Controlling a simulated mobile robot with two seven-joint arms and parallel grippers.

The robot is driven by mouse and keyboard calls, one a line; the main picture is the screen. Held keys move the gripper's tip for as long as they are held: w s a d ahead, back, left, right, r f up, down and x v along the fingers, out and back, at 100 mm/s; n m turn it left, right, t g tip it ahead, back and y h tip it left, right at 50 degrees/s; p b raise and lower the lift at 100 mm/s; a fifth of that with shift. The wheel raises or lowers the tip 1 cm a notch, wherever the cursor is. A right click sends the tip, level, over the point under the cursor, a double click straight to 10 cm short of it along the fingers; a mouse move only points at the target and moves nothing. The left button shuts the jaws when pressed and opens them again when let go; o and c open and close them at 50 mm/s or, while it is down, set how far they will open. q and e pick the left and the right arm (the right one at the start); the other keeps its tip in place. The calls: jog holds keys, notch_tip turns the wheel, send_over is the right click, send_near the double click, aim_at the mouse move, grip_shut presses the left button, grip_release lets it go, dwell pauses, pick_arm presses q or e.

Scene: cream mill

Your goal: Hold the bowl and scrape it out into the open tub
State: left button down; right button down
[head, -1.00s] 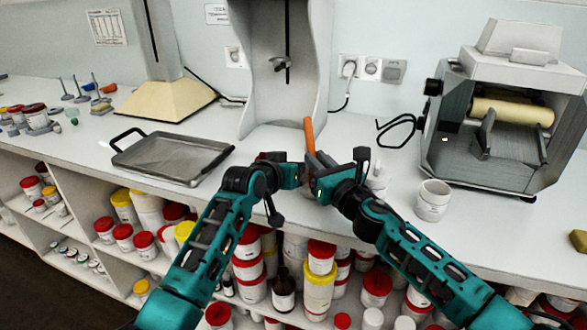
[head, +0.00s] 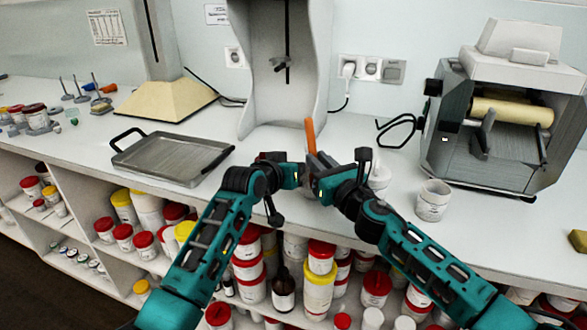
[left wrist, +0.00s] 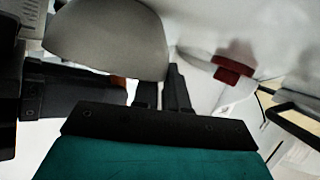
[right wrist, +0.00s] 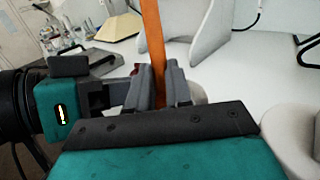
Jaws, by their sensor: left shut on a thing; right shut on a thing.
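My left gripper (head: 292,172) is shut on a grey bowl (left wrist: 105,40), whose rounded side fills the upper left of the left wrist view. In the head view the bowl is mostly hidden behind my grippers. My right gripper (head: 322,174) is shut on a scraper with an upright orange handle (head: 310,136); the handle also stands between the fingers in the right wrist view (right wrist: 152,40). The scraper's lower end is hidden. A white tub (head: 433,200), seemingly open on top, stands on the counter right of both grippers. Its contents cannot be made out.
A grey tray (head: 172,158) lies on the counter to the left. A roller mill (head: 505,110) stands at the right. Another white vessel (head: 381,176) is partly hidden behind my right gripper. Several lidded tubs fill the shelves below the counter edge.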

aim_at(308, 120)
pick_arm(q)
jog(key=shift+f, duration=0.2)
pick_arm(e)
jog(key=shift+w+f, duration=0.15)
jog(key=shift+w, duration=0.1)
jog(key=shift+s+a, duration=0.15)
jog(key=shift+a, duration=0.2)
dwell(0.6)
jog(key=shift+r, duration=4.15)
pick_arm(q)
jog(key=c, duration=1.1)
grip_release()
jog(key=shift+r, duration=0.1)
